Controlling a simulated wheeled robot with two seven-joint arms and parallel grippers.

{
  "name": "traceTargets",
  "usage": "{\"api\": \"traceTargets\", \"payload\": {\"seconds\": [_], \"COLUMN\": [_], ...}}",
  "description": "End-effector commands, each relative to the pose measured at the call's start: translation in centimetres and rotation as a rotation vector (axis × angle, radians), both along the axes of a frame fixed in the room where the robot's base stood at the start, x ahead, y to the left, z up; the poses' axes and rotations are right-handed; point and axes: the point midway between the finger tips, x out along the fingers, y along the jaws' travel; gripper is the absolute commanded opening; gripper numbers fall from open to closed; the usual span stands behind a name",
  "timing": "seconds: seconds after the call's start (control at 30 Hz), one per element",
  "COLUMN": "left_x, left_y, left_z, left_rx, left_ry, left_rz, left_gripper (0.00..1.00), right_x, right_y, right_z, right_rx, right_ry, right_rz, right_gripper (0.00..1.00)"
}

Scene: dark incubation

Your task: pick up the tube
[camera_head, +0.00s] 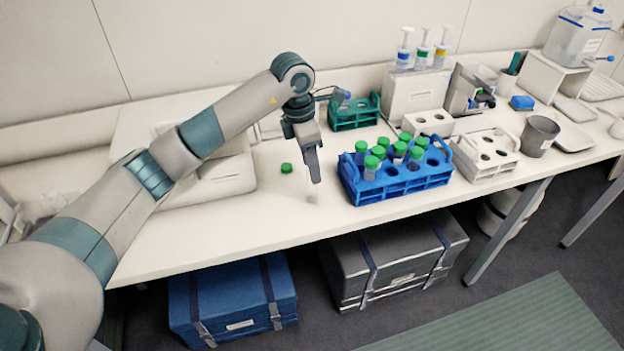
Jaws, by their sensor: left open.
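Several tubes with green caps (370,170) stand upright in a blue rack (410,186) on the bench. A loose green cap (286,168) lies on the white bench top to the left of the rack. My left gripper (314,180) points down between the loose cap and the blue rack, close above the bench. It is open, though its fingers overlap from this angle. A faint, pale, see-through shape (311,198) shows at its fingertips; I cannot tell whether it is a tube. My right gripper is out of view.
An empty-looking teal rack (354,117) stands behind the blue rack. A white rack (484,160) and a grey cup (539,136) stand to its right. Storage cases (236,295) sit under the bench. The bench (262,215) is clear along the front left.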

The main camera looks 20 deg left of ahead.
Motion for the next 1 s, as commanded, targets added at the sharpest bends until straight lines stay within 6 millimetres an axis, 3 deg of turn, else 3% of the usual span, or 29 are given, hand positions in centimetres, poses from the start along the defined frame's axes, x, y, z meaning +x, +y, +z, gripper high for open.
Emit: {"api": "traceTargets", "payload": {"seconds": [0.23,0.67,0.7,0.87,1.0], "left_x": [0.1,0.2,0.2,0.2,0.2], "left_y": [-0.3,-0.3,-0.3,-0.2,-0.2], "left_z": [-2.0,-2.1,-2.1,-2.1,-2.1], "left_rx": [-0.001,0.000,0.000,0.000,0.000], "left_ry": [0.001,0.000,0.000,0.000,0.000], "left_rz": [0.000,-0.001,-0.001,-0.001,-0.001], "left_gripper": [0.43,0.43,0.41,0.03,0.00], "right_x": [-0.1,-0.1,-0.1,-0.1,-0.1], "right_y": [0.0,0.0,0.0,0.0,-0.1], "right_z": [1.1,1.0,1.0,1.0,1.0], "right_rx": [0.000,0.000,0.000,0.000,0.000], "right_ry": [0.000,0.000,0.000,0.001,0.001], "right_rz": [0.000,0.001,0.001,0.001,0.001], "right_gripper": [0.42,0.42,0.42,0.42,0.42]}}
